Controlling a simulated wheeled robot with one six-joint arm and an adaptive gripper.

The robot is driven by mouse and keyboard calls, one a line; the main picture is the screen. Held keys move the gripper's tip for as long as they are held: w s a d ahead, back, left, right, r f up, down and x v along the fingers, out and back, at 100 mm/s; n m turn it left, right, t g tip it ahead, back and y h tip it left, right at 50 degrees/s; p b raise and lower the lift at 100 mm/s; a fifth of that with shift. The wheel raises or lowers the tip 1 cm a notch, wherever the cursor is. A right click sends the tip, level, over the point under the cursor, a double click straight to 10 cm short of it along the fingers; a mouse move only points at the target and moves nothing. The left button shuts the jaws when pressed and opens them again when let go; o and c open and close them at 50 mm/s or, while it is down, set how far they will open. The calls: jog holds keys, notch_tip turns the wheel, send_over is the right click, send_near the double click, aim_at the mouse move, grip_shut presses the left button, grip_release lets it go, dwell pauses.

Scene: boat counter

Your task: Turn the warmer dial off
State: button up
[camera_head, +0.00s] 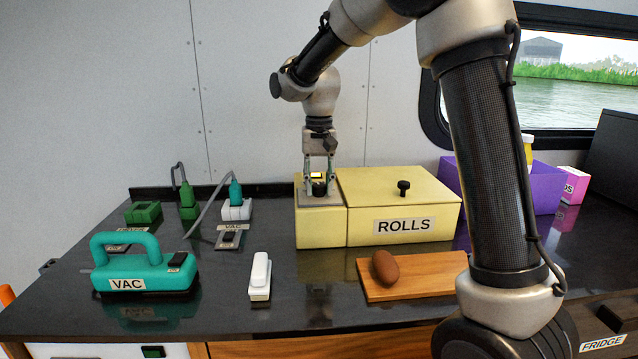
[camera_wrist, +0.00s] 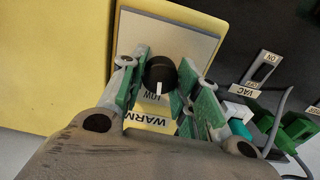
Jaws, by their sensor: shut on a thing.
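The warmer dial (camera_wrist: 159,74) is a round black knob with a white pointer mark, on a grey plate (camera_wrist: 190,38) with a partly hidden "WARM" label (camera_wrist: 148,121). In the head view the dial (camera_head: 319,189) sits on top of the narrow left part of the yellow warmer box (camera_head: 320,227). My gripper (camera_head: 319,180) points straight down and is shut on the dial, one green-padded finger (camera_wrist: 134,80) on each side.
Right of the dial is the yellow "ROLLS" lid (camera_head: 385,185) with a black knob. A teal VAC unit (camera_head: 145,265), plugs and a VAC switch (camera_head: 229,237) lie left. In front are a white lidded object (camera_head: 260,276) and a wooden board (camera_head: 415,277) with a brown roll (camera_head: 385,267).

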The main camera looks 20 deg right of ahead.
aim_at(319, 184)
jog(key=n, duration=0.7)
dwell(0.7)
jog(key=o, duration=1.1)
jog(key=shift+c, duration=0.2)
jog(key=shift+r, duration=0.1)
notch_tip(319, 184, up, 12)
jog(key=shift+w, duration=0.1)
